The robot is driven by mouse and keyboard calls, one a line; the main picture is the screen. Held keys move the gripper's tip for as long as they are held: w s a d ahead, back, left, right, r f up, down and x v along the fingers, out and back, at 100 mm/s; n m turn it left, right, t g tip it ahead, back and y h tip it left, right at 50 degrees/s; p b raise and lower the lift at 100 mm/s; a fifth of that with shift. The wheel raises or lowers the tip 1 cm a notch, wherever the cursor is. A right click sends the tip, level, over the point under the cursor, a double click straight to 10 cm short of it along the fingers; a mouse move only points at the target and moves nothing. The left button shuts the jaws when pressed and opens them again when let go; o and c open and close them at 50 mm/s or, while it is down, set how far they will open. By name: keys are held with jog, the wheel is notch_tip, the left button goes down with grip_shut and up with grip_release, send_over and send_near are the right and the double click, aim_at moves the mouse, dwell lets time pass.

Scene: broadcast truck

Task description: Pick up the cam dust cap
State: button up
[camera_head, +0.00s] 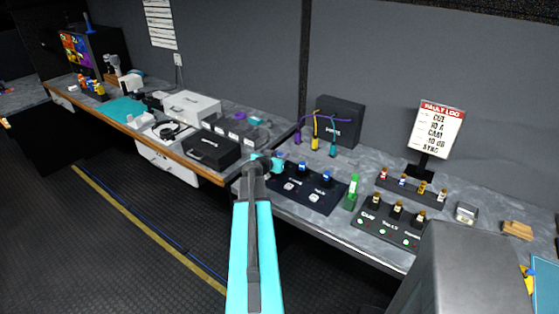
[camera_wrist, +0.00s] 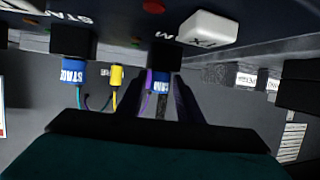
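My gripper (camera_head: 264,163) is over the left end of a dark panel (camera_head: 294,197) that carries a row of blue-banded caps. In the wrist view, which is upside down, my gripper (camera_wrist: 163,95) has its fingers on either side of a blue-banded cap (camera_wrist: 161,80) with a dark body. The fingers look apart, with the cap between their tips; contact is not clear. A second blue-banded cap (camera_wrist: 72,71) stands to one side. Other blue caps (camera_head: 302,167) stand to the right on the panel. No lettering I can read names the cam dust cap.
A black box (camera_head: 339,122) with purple, yellow and teal cables stands behind. To the right are a green item (camera_head: 351,192), a second panel (camera_head: 382,232) with gold-banded caps, and a sign (camera_head: 440,128). Black cases (camera_head: 211,149) are to the left.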

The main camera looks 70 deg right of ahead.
grip_shut()
jog(key=shift+r, duration=0.15)
